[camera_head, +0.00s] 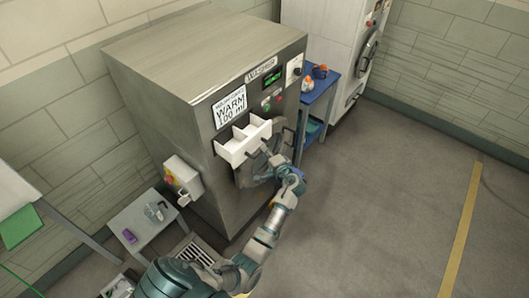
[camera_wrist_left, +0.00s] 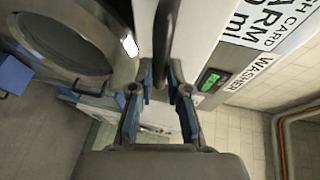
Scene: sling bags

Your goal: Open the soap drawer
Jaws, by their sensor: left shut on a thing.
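The soap drawer (camera_head: 240,148) is a white box with compartments, and it stands out from the front of the grey steel washer (camera_head: 185,75). Its inside shows from above in the head view. My left gripper (camera_head: 273,160) is at the drawer's front, at its right end. In the left wrist view the two fingers of my left gripper (camera_wrist_left: 167,84) are closed around a dark bar handle (camera_wrist_left: 163,35) on the white drawer front (camera_wrist_left: 198,30). My right gripper is in neither view.
The washer's round door (camera_wrist_left: 62,45) is close beside the drawer in the wrist view. A blue table with bottles (camera_head: 318,84) stands right of the washer. A small grey table (camera_head: 150,225) with a purple item is at left. Open floor (camera_head: 390,200) lies to the right.

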